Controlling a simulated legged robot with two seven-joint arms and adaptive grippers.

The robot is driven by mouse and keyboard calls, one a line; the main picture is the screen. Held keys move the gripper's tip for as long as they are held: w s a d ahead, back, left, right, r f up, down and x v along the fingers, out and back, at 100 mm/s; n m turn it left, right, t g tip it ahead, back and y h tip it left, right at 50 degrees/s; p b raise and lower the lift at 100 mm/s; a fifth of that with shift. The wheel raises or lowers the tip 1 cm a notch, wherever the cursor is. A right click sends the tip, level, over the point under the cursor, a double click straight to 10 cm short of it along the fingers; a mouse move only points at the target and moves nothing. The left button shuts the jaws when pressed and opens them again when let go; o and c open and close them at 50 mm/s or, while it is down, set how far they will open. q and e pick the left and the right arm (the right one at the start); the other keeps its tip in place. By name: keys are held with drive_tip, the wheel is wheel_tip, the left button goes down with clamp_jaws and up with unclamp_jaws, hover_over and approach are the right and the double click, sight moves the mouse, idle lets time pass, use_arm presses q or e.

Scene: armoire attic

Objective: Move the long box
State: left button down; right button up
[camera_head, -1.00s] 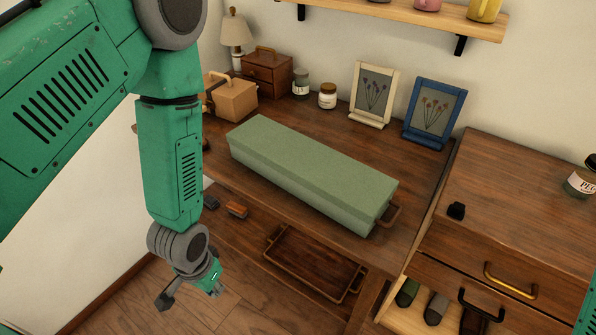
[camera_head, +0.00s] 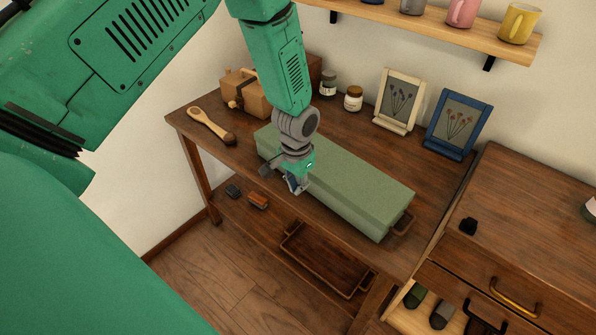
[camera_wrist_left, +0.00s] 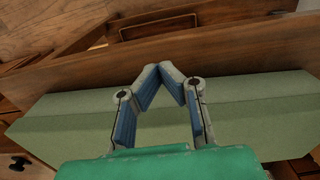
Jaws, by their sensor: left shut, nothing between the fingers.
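The long box (camera_head: 349,190) is pale green and lies lengthwise on the wooden table (camera_head: 186,118). I cannot tell whether the gripper touches the box. My right gripper is not in view.
A brush (camera_head: 209,123) lies at the table's left end. Picture frames (camera_head: 452,116) and small jars (camera_head: 353,98) stand behind the box. A tray (camera_head: 328,262) sits on the lower shelf. A drawer cabinet (camera_head: 530,220) stands at the right.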

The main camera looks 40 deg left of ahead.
sight(326, 171)
use_arm(q)
drive_tip(key=w, duration=0.1)
drive_tip(key=w+f, duration=0.1)
drive_tip(key=w, duration=0.1)
drive_tip(key=shift+w, duration=0.3)
drive_tip(key=shift+w+d, duration=0.1)
drive_tip(key=shift+w, duration=0.1)
